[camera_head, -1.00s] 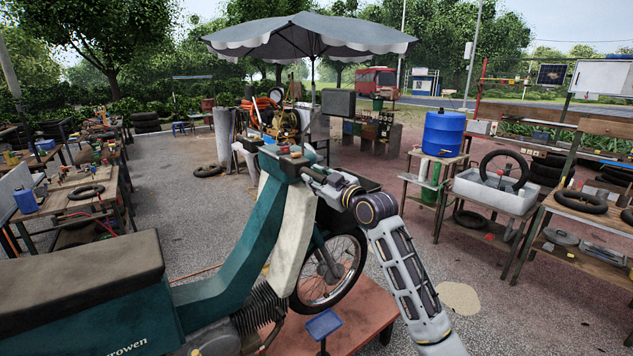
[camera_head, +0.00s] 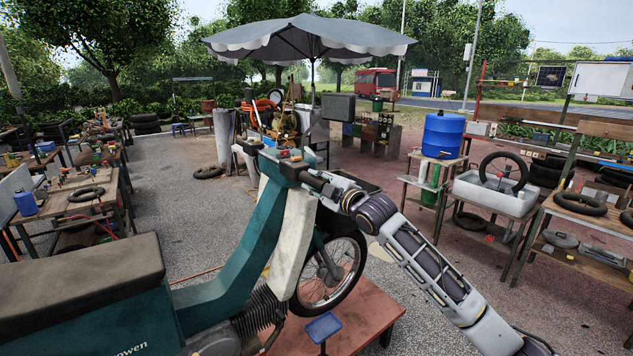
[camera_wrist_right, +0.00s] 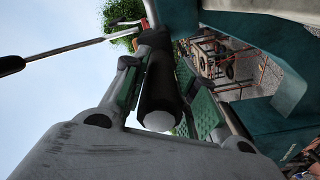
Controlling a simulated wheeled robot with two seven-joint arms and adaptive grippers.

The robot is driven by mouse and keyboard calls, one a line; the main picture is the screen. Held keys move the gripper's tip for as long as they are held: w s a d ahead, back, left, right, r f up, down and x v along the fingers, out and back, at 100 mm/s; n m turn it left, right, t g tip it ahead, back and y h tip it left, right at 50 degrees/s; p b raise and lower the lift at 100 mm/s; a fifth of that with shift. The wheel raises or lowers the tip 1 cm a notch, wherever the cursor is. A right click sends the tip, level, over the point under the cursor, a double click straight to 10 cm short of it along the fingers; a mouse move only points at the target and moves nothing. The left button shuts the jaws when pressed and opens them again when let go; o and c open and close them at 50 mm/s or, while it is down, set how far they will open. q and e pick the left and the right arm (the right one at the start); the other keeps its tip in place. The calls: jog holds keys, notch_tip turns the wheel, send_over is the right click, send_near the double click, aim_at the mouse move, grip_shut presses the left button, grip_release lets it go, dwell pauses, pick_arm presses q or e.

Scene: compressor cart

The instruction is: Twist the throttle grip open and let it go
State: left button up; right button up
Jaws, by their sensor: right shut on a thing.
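The teal and cream motorcycle (camera_head: 258,232) stands in front of me with its handlebar at the middle of the head view. My right gripper (camera_head: 328,186) reaches the handlebar end from the right. In the right wrist view, the dark throttle grip (camera_wrist_right: 160,85) with a pale rounded end lies between the green-padded fingers of my right gripper (camera_wrist_right: 163,92). The fingers are shut on it. In the head view the grip is mostly hidden by the gripper. My left gripper is not in view.
The motorcycle stands on a reddish platform (camera_head: 365,318). A small blue pad (camera_head: 323,327) is beside it. A table with a blue drum (camera_head: 443,135) and a bench with tyres (camera_head: 582,203) stand at the right. A grey umbrella (camera_head: 310,36) stands behind.

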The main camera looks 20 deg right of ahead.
jog(key=shift+n+p, duration=0.6)
jog(key=shift+n, duration=0.5)
jog(key=o, duration=1)
jog(key=shift+o, duration=0.2)
jog(key=shift+s, duration=0.1)
jog(key=v, duration=1.1)
jog(key=shift+s+d, duration=0.15)
jog(key=shift+s, duration=0.25)
